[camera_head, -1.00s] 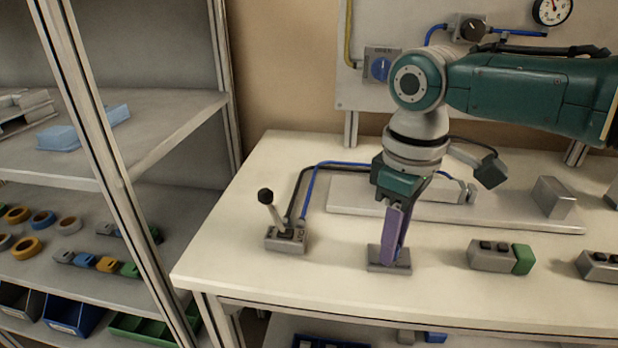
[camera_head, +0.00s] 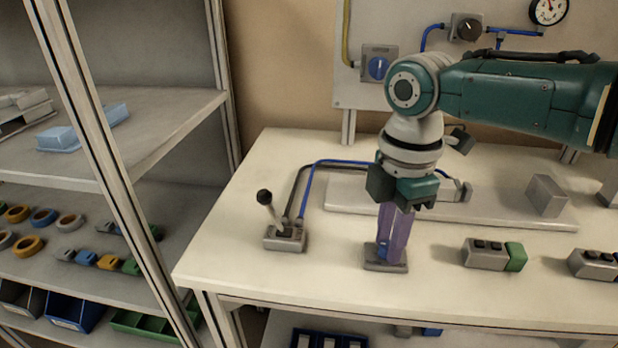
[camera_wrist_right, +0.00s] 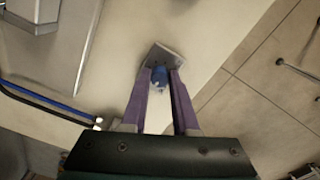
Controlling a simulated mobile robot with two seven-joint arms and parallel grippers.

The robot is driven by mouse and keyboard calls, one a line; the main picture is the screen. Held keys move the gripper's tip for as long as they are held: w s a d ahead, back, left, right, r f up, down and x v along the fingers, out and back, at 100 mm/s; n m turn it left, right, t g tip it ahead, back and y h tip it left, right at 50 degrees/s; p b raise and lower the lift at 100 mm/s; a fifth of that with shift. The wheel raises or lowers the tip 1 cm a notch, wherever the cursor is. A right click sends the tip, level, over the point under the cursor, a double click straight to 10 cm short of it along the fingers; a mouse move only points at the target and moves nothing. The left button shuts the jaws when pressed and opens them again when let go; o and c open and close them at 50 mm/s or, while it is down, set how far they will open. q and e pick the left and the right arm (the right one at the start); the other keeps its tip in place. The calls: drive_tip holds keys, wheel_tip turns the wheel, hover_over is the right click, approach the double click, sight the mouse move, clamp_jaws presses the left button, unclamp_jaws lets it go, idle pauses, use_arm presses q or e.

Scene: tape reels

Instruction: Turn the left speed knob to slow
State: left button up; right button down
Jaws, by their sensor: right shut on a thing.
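My right gripper (camera_head: 393,243) points down over a small grey block (camera_head: 373,266) near the front edge of the table. Its purple fingers are shut on a blue knob (camera_head: 383,250) that stands on this block. In the right wrist view, the blue knob (camera_wrist_right: 160,75) sits between the fingertips (camera_wrist_right: 162,76), with the grey block (camera_wrist_right: 168,50) beyond it. The fingers hide part of the knob, and I cannot read its setting. My left gripper is not in view.
A lever box (camera_head: 285,240) stands left of my right gripper, and a grey block with a green end (camera_head: 490,253) stands to the right. Behind, a long plate (camera_head: 345,195) lies on the table. The wall panel has a blue dial (camera_head: 377,67) and a black knob (camera_head: 468,29).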

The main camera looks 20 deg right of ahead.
sight(387, 245)
drive_tip(key=n, duration=0.4)
drive_tip(key=shift+n, duration=0.6)
drive_tip(key=shift+a+r+n, duration=0.1)
drive_tip(key=shift+n, duration=0.2)
drive_tip(key=c, duration=0.7)
unclamp_jaws()
wheel_tip(387, 245, up, 10)
drive_tip(key=shift+f+p, duration=0.1)
drive_tip(key=shift+p, duration=0.45)
